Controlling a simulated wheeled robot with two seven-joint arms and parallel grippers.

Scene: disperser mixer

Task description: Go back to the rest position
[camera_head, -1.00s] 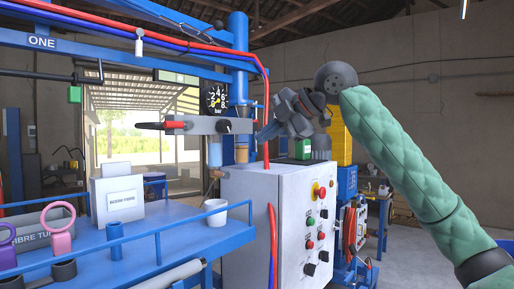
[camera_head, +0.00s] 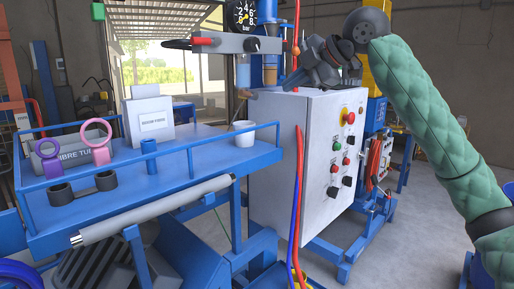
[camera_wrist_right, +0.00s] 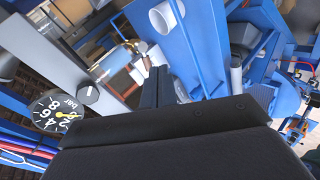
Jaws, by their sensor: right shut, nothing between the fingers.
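My right gripper (camera_head: 292,80) is shut and empty. In the head view it hangs in the air at the end of my green-sleeved right arm, in front of or above the top of the white control cabinet (camera_head: 280,118); the exact gap cannot be told. In the right wrist view its dark fingers (camera_wrist_right: 155,88) are together with nothing between them. The pressure gauge (camera_wrist_right: 56,110) and the grey bar with a round knob (camera_wrist_right: 88,93) show close on the left there. My left gripper is not in view.
A blue bench (camera_head: 200,168) stands at the left with a white cup (camera_head: 243,133), a labelled box (camera_head: 152,116) and pink and purple rings. The red-tipped lever bar (camera_head: 225,43) is left of my gripper. Red and blue hoses hang before the cabinet. Open floor shows at right.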

